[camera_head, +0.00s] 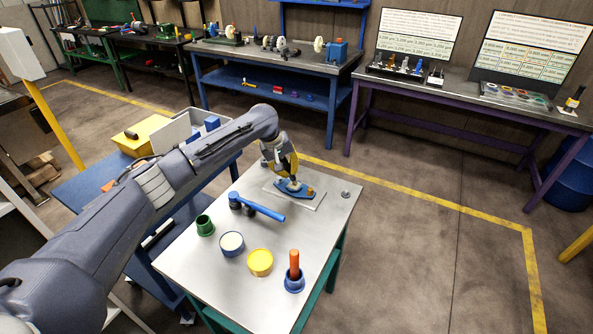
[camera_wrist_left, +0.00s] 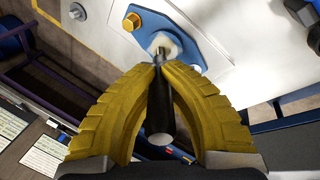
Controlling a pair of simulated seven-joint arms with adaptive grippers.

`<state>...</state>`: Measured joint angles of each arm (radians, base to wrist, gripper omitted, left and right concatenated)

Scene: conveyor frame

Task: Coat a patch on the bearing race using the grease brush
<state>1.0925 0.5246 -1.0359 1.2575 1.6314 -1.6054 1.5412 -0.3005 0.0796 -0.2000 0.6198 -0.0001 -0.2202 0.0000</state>
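The bearing is a blue flange unit (camera_head: 294,189) on a pale plate (camera_head: 309,197) at the back of the metal table. My left gripper (camera_head: 287,171) is just above it. In the left wrist view, the yellow fingers (camera_wrist_left: 161,75) are shut on the dark handle of the grease brush (camera_wrist_left: 160,112). The brush's far end is at a pale, whitish part in the middle of the blue flange (camera_wrist_left: 190,22). Whether it touches the race, and whether grease is there, I cannot tell. A yellow bolt (camera_wrist_left: 131,21) sits on the flange. My right gripper is out of view.
On the table (camera_head: 255,310) stand a green cup (camera_head: 205,225), a blue pot with pale contents (camera_head: 231,243), a yellow pot (camera_head: 260,262) and a blue holder with an orange rod (camera_head: 294,266). A blue-handled tool (camera_head: 264,210) lies nearby. The table's right side is mostly clear.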

